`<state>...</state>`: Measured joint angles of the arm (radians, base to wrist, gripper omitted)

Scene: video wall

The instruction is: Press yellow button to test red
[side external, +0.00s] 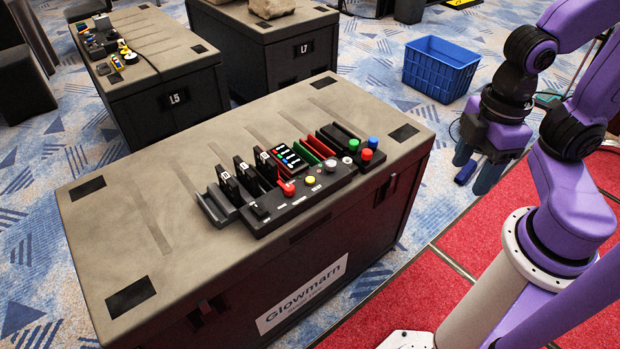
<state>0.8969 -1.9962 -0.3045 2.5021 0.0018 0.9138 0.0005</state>
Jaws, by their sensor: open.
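A black control panel (300,208) lies along the front of the dark case top. The yellow button (310,180) is on it, right of a red knob (288,188). A grey round knob (330,166), a green button (353,144), a red button (366,154) and a blue button (373,142) are farther right. Behind the panel, slots hold black modules (228,184), a module with coloured strips (290,158) and red modules (330,143). My gripper (474,172) hangs right of the case, well apart from the panel, open and pointing down. I see nothing between its fingers.
The large case (165,205) has a mostly clear top behind and left of the panel. A blue crate (440,66) stands on the floor behind. Cases L5 (175,98) and L7 (304,49) stand farther back.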

